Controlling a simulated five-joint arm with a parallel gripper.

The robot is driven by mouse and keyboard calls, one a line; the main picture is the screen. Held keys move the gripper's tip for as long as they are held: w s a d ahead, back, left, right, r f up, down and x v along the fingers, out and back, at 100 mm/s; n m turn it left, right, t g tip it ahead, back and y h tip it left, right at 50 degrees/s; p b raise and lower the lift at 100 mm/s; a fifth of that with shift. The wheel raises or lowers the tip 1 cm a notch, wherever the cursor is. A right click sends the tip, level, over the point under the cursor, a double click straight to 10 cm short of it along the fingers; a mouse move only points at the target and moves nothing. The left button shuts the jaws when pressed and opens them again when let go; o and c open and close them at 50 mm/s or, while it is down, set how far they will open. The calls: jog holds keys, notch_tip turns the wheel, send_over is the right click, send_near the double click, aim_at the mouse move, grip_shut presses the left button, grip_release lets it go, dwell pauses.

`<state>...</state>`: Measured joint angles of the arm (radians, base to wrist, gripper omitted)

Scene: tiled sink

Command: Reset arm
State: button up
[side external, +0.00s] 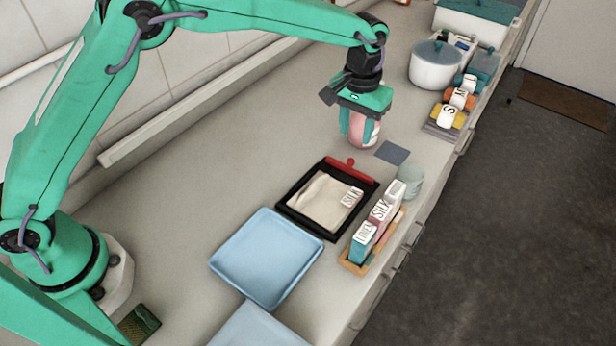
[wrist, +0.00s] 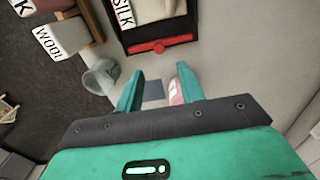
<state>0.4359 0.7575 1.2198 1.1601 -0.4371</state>
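My gripper (side external: 358,138) hangs over the counter at the end of my outstretched arm, pointing down. Its two teal fingers also show in the wrist view (wrist: 160,70), spread apart with a clear gap. A pink and white rounded object (side external: 360,127) shows between and behind the fingers in the side view. In the wrist view the pink object (wrist: 177,93) shows only as a sliver beside the right finger, which hides most of it. I cannot tell whether that finger touches it.
A black tray with a red handle (side external: 284,203) holds cloth and a SILK label. A blue tray (side external: 262,262), a wooden rack of labelled boxes (side external: 358,268), a pale green cup (side external: 411,178) and a grey square (side external: 393,152) are nearby. A white pot (side external: 436,72) stands farther back.

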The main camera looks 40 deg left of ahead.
jog(key=s+a+r+t, duration=0.3)
jog(key=s+a+r, duration=0.8)
jog(key=a+r, duration=0.4)
jog(key=s+a+t, duration=0.1)
jog(key=s+a, duration=0.3)
jog(key=s, duration=0.5)
jog(key=s+a+t, duration=0.1)
jog(key=s+a, duration=0.4)
jog(key=s, duration=0.5)
jog(key=shift+a+f+t, duration=0.25)
jog(key=shift+f+t, duration=0.05)
jog(key=shift+f, duration=0.15)
dwell(0.3)
